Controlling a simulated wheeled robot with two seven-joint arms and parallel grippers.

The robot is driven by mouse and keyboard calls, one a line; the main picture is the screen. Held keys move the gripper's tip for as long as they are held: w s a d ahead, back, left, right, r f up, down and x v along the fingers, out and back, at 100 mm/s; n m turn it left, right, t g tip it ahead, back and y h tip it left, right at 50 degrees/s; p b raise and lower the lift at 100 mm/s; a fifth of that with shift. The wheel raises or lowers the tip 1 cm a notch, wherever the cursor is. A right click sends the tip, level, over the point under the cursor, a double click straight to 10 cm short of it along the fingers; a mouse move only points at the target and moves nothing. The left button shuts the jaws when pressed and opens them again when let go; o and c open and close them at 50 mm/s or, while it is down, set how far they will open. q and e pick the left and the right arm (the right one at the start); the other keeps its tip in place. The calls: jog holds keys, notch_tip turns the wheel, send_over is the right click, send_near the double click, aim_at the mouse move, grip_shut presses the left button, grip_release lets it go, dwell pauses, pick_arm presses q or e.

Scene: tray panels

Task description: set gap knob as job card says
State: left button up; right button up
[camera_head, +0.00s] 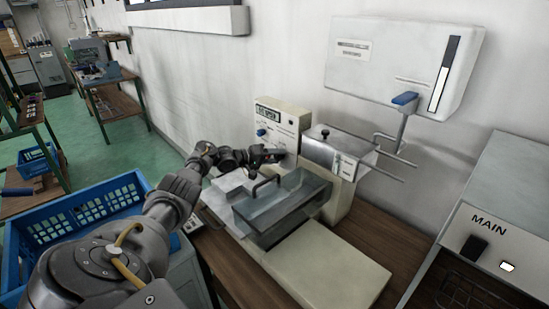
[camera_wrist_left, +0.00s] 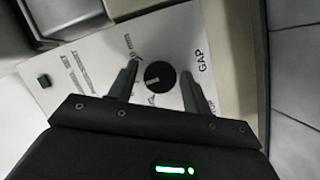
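The gap knob (camera_wrist_left: 160,75) is a round black dial with a pale mark, on a white panel lettered GAP, in the left wrist view. My left gripper (camera_wrist_left: 160,68) is open, with one finger on each side of the knob and a visible space between each finger and it. In the head view my left gripper (camera_head: 272,155) is at the front of the cream machine panel (camera_head: 280,128) and covers the knob there. A small display (camera_head: 267,113) sits at the panel top; its digits are too small to read. I cannot make out a job card. My right gripper is out of view.
A clear cover with a dark handle (camera_head: 266,184) stands right beside my left gripper. A metal guard (camera_head: 335,156) and wire rods are to the right. A blue crate (camera_head: 80,212) is at the left, a MAIN switch box (camera_head: 490,235) at the right.

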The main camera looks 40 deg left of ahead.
pick_arm(q)
jog(key=shift+o, duration=0.3)
jog(key=shift+s+a, duration=0.1)
jog(key=shift+s, duration=0.2)
jog(key=v, duration=1)
jog(key=shift+p, duration=0.4)
jog(key=shift+a, duration=0.1)
